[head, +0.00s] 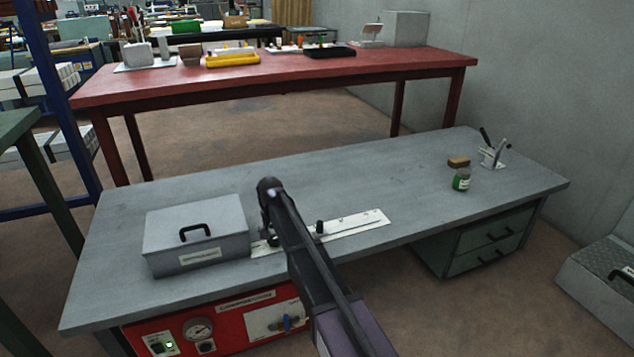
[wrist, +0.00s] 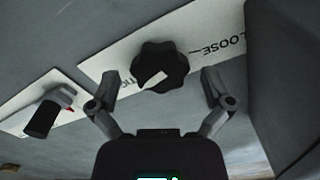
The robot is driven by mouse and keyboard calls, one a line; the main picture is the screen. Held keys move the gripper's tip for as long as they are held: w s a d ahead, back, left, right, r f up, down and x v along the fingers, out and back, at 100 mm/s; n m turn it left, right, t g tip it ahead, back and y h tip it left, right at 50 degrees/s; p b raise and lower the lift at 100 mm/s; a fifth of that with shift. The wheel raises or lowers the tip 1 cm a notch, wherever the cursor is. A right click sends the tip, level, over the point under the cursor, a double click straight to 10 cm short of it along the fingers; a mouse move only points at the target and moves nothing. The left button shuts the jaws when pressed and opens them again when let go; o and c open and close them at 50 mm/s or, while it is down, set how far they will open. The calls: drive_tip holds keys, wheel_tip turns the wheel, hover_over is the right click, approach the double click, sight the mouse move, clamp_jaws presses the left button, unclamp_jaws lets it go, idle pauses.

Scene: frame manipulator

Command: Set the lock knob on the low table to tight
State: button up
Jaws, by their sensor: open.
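The lock knob (wrist: 160,62) is black and lobed, with a white pointer mark, and sits on a white label plate (wrist: 110,62). The mark runs from near its middle to its lower-left rim in the wrist view. "LOOSE" is printed to the right of the knob; another word, partly hidden, shows to its left. My gripper (wrist: 161,77) is open, with one finger on each side of the knob and visible gaps to it. In the head view my arm hides most of the knob; the plate (head: 358,223) lies on the grey low table (head: 400,180).
A grey lidded box (head: 190,225) stands close to the left of the plate. A green-labelled jar (head: 461,180) and a lever fixture (head: 493,155) are at the right. The table's middle back is clear.

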sight(275, 238)
drive_tip(key=n, duration=1.1)
drive_tip(key=shift+n, duration=0.3)
drive_tip(key=n, duration=0.5)
drive_tip(key=shift+n, duration=0.3)
drive_tip(key=n, duration=0.5)
drive_tip(key=shift+n, duration=0.4)
wheel_tip(275, 238, up, 14)
drive_tip(key=p, duration=1.4)
drive_tip(key=s+d+r+m+p, duration=0.9)
drive_tip(key=s+d+r+p, duration=0.2)
drive_tip(key=d+r+p, duration=0.1)
drive_tip(key=shift+d+r+m+p, duration=0.35)
drive_tip(key=shift+r+m+p, duration=0.05)
drive_tip(key=shift+r+p, duration=0.2)
